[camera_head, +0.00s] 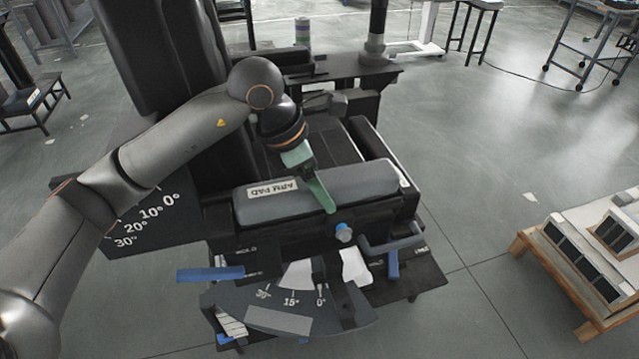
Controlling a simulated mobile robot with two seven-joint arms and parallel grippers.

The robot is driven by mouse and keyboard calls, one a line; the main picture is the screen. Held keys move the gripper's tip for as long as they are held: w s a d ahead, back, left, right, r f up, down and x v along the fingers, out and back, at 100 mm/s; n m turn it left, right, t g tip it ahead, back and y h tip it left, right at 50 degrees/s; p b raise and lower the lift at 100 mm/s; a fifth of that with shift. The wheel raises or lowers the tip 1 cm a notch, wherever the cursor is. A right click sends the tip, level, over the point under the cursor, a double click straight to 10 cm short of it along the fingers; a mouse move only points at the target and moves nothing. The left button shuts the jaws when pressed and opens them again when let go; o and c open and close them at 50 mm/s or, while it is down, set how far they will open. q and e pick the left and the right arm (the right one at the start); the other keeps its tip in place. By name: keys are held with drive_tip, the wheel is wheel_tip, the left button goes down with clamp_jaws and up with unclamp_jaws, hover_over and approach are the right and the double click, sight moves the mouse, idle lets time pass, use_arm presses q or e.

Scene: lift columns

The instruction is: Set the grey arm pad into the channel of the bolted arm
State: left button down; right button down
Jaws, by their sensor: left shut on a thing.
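The grey arm pad (364,178), a long rounded block with an "ARM PAD" label reading upside down, lies lengthwise over the black bolted arm (285,236) of the chair in the middle of the head view. My left gripper (322,194) reaches down from above with green fingers and is shut on the pad near its middle. One finger shows on the near side; the far one is hidden. The channel is hidden under the pad, so I cannot tell whether the pad is seated or just above it. My right gripper is out of view.
A blue knob (343,232) sticks out below the pad. A blue lever (210,274) and an angle scale (285,306) are at the near side. The black backrest (160,50) stands at the upper left. A wooden-framed stand (530,242) is at the right, with clear floor between.

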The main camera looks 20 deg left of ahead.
use_arm(q)
drive_tip(key=shift+f, duration=0.15)
idle(0.4)
unclamp_jaws()
drive_tip(key=shift+f, duration=0.15)
drive_tip(key=shift+s, duration=0.1)
drive_tip(key=shift+f, duration=0.1)
drive_tip(key=shift+c, duration=0.7)
drive_tip(key=shift+o, duration=0.7)
drive_tip(key=shift+s+d, duration=0.1)
